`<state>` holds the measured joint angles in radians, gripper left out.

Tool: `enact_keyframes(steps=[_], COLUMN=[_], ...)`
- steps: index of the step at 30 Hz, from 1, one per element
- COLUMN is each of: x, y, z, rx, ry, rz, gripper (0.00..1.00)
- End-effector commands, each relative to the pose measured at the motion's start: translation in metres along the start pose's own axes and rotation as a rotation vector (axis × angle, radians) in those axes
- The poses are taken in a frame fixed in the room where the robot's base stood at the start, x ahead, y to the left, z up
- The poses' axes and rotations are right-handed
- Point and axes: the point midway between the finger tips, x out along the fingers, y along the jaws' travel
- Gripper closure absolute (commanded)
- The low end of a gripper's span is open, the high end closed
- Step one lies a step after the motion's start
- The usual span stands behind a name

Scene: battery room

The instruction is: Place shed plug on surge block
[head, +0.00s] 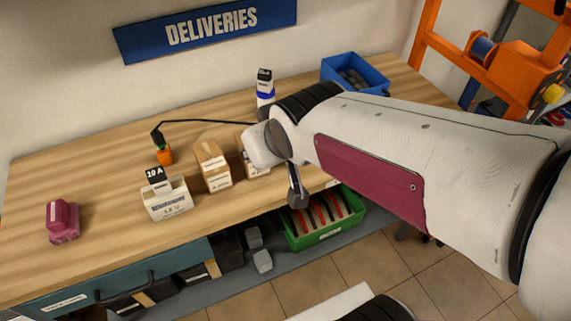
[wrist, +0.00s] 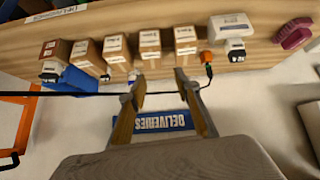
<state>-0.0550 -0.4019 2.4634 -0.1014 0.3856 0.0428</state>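An orange plug (head: 165,155) with a black cable stands upright on the wooden bench. It also shows in the wrist view (wrist: 207,57), just right of my fingers. I cannot tell for sure that it is the shed plug. A white block (head: 166,205) with a black labelled piece on top stands in front of it, and at the upper right of the wrist view (wrist: 232,26). No label reading surge block is legible. My gripper (wrist: 160,82) is open and empty, with the fingers apart; in the head view it is mostly hidden by my arm.
Brown boxes (head: 212,167) stand in a row right of the white block. The black cable (head: 205,122) runs behind them. A magenta object (head: 62,221) sits at left on the bench (head: 100,165). A white bottle (head: 264,90) and blue bin (head: 327,72) stand at the back; a green bin (head: 293,238) is below.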

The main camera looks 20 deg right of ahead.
Motion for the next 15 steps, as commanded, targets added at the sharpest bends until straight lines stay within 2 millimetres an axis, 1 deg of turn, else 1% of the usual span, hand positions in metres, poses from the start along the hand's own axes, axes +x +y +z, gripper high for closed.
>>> enact_keyframes(steps=[1,9,15], x=[-0.011,-0.059,-0.086], y=[0.002,0.006,0.003], z=[0.007,0.056,0.088], rx=[0.010,0.058,0.083], ry=[-0.012,-0.111,-0.173], rz=[0.004,0.005,-0.005], gripper=[0.68,0.68,0.68])
